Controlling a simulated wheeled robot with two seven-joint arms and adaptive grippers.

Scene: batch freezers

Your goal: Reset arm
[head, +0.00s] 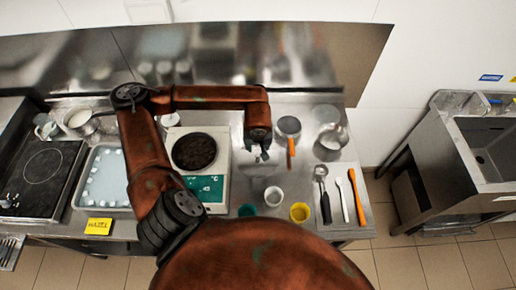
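My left arm reaches up from the lower middle, bends over the scale and extends right over the steel worktop (312,228). Its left gripper (259,154) points down above the worktop, left of a metal cup (288,127) and above a clear container. Its small grey fingers look spread, with nothing visible between them. My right gripper is not in view. A large rusty-orange part of my own body fills the bottom middle and hides the front edge there.
Left are a black cooktop (40,178), a tray (80,200) of white pieces and a scale (216,205) with a dark round plate. Small cups, including a yellow one (299,212), and several utensils (343,200) lie right. A sink (490,150) stands across a floor gap.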

